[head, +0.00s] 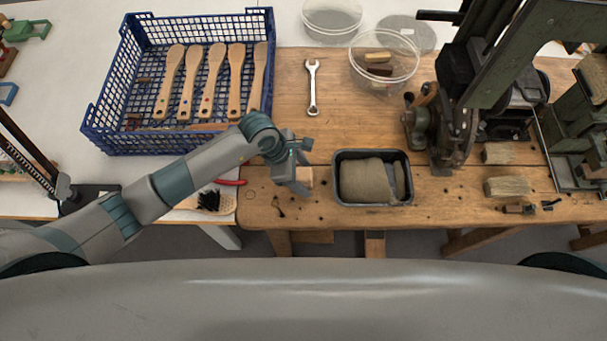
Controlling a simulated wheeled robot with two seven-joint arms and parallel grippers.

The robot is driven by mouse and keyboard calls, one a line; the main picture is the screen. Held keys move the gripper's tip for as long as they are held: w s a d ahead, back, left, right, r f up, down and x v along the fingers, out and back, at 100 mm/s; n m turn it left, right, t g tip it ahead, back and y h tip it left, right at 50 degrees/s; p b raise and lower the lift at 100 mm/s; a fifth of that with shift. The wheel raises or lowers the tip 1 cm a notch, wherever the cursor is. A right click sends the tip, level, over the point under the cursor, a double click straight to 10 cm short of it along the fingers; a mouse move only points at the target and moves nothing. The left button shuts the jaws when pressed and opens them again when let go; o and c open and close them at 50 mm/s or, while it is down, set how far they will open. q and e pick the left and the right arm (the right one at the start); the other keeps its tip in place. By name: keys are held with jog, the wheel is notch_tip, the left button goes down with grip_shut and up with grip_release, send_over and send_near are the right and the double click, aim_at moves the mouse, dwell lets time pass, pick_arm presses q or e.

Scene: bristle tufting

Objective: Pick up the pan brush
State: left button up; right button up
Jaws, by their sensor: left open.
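My left arm reaches in from the left, and my left gripper (293,184) is open over the front left part of the wooden bench. A small pale wooden block (305,176) shows at the right side of the gripper and is partly hidden by it; I cannot tell whether they touch. A tuft of black bristles (208,200) lies on a light wooden surface just below my left forearm, apart from the gripper. I cannot tell for sure which piece is the pan brush. My right gripper is not in view.
A blue crate (100,108) holds several wooden brush handles (213,80). A wrench (312,88) lies on the wooden bench (335,128). A dark tray (340,200) with brown fibre stands right of the gripper. A green machine (480,90) stands at the right.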

pick_arm(q)
jog(key=shift+d+f, duration=0.1)
jog(key=shift+f, duration=0.1)
dwell(0.3)
jog(key=c, duration=1.1)
jog(key=shift+c, duration=0.2)
jog(key=shift+r, duration=0.2)
